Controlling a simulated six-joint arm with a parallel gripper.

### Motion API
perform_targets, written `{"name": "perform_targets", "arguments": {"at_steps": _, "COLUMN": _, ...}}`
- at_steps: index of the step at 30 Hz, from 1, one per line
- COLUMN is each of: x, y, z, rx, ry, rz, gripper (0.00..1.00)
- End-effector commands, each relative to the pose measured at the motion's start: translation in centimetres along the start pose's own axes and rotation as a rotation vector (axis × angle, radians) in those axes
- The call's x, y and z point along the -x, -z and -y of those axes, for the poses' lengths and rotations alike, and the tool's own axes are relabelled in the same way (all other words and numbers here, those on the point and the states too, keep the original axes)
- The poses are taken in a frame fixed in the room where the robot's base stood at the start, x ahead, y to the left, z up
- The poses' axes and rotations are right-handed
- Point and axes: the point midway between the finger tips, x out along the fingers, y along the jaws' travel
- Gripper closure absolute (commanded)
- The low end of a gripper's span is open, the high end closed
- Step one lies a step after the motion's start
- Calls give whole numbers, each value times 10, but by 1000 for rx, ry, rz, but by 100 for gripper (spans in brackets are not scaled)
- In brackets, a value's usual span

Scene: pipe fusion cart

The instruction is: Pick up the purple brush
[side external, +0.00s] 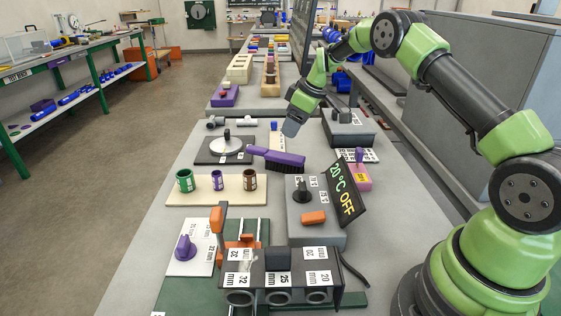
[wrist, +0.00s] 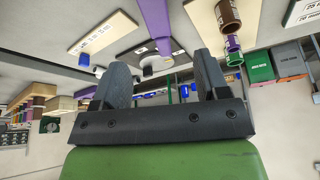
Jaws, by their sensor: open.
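The purple brush (side external: 280,157) has a long purple handle and dark bristles facing down, in the middle of the cart top in the side external view. What it rests on is hard to tell. In the wrist view, its purple handle (wrist: 155,22) shows at the top, beyond the fingers. My gripper (side external: 291,127) is above and behind the brush, apart from it, pointing down. In the wrist view, my gripper (wrist: 162,76) has its two dark fingers spread wide, with nothing held between them.
A board with green, purple and brown sockets (side external: 217,197) lies front left of the brush. A grey control box (side external: 317,235) with a tilted "20 °C OFF" display (side external: 346,192) stands in front. A round metal disc (side external: 226,146) is left. A pink block (side external: 357,178) is right.

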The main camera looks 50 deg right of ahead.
Motion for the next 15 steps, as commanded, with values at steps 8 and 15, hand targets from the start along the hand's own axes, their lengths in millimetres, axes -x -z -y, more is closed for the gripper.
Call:
{"name": "perform_targets", "arguments": {"at_steps": 8, "x": -38, "y": -2, "z": -2, "rx": 9, "ry": 3, "rz": 2, "gripper": 32}}
{"name": "perform_targets", "arguments": {"at_steps": 15, "x": -55, "y": -2, "z": -2, "rx": 8, "ry": 2, "rz": 2, "gripper": 32}}
